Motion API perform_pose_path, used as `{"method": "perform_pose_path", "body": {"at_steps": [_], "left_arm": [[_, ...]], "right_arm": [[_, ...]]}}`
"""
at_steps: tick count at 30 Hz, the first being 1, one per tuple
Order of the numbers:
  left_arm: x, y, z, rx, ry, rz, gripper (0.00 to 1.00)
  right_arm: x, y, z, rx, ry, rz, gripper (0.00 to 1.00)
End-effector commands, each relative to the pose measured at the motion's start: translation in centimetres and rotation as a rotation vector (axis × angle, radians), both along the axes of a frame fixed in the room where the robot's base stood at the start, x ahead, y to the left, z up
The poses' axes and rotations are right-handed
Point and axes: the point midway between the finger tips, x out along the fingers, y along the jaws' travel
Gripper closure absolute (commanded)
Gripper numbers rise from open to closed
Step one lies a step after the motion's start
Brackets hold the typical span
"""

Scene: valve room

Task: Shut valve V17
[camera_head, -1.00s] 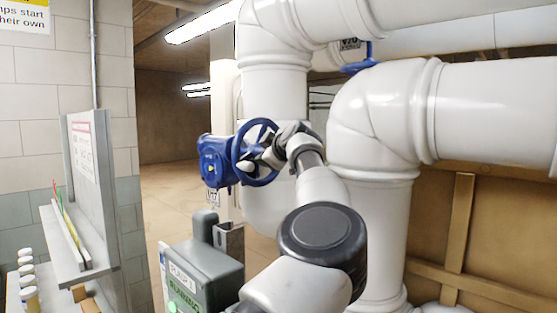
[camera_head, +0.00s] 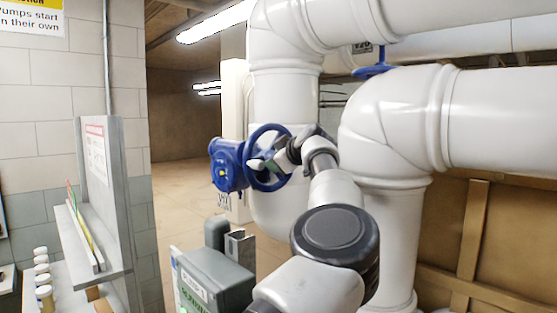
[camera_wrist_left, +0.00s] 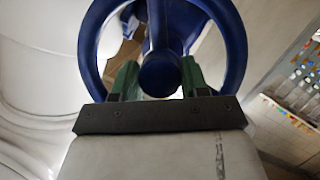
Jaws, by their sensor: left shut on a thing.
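The blue handwheel (camera_head: 254,140) stands upright on a blue valve body (camera_head: 226,165) in the middle of the head view. A small tag (camera_head: 225,202) below the body is too small to read surely. My left gripper (camera_head: 266,163) is at the wheel, its arm reaching up from the bottom of the picture. In the left wrist view, its green fingers (camera_wrist_left: 158,80) lie on either side of the wheel's round hub, inside the blue rim (camera_wrist_left: 91,50). It is shut on the wheel. My right gripper is out of view.
Thick white pipes (camera_head: 385,120) stand close right of my arm. Another blue handwheel (camera_head: 374,70) is higher up, under a tag (camera_head: 361,47). A grey pump box (camera_head: 215,280) stands below the valve. A shelf board (camera_head: 105,200) with bottles (camera_head: 44,295) is left. Open floor lies beyond.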

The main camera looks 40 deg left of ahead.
Motion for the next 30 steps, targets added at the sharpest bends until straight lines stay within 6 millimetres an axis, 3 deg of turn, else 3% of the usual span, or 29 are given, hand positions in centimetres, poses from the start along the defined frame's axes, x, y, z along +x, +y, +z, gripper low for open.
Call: {"method": "perform_pose_path", "body": {"at_steps": [1,6,16,30], "left_arm": [[0.1,0.0,-0.5,-0.004,0.007,0.000,0.52],[0.0,0.0,-0.3,-0.004,0.005,0.001,0.31],[-0.1,-0.5,-0.1,-0.001,0.000,-0.001,0.31],[-2.4,-8.2,2.4,0.000,0.001,-0.002,0.31]], "right_arm": [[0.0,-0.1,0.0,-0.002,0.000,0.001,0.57],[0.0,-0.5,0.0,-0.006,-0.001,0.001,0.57],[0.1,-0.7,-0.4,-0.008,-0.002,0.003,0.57],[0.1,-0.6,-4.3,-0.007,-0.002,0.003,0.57]]}}
